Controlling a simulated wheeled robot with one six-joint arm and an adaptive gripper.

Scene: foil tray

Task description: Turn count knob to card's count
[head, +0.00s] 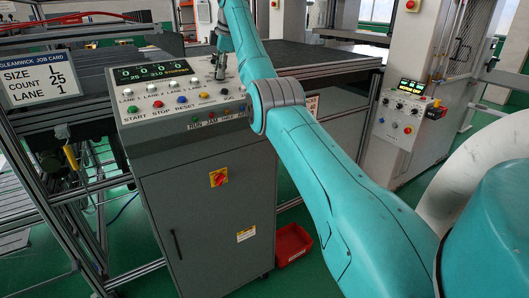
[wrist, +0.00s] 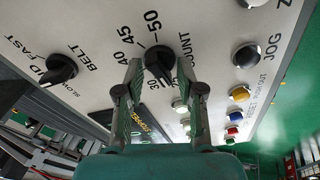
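The job card (head: 44,82) at the left of the head view reads SIZE L, COUNT 25, LANE 1. The black count knob (wrist: 158,60) sits on the sloped panel in the wrist view, beside the word COUNT and a scale with 30, 40, 45 and 50 legible. Its exact pointer setting is unclear. My gripper (wrist: 160,66) is open, with one fingertip on each side of the knob; I cannot tell whether they touch it. In the head view my gripper (head: 220,66) is over the panel's upper right and hides the knob.
The grey console (head: 205,205) carries a dark display (head: 155,71) and several coloured buttons. The belt knob (wrist: 58,69) is left of my gripper in the wrist view. The jog button (wrist: 246,56) lies to the right. A red bin (head: 292,244) stands on the floor.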

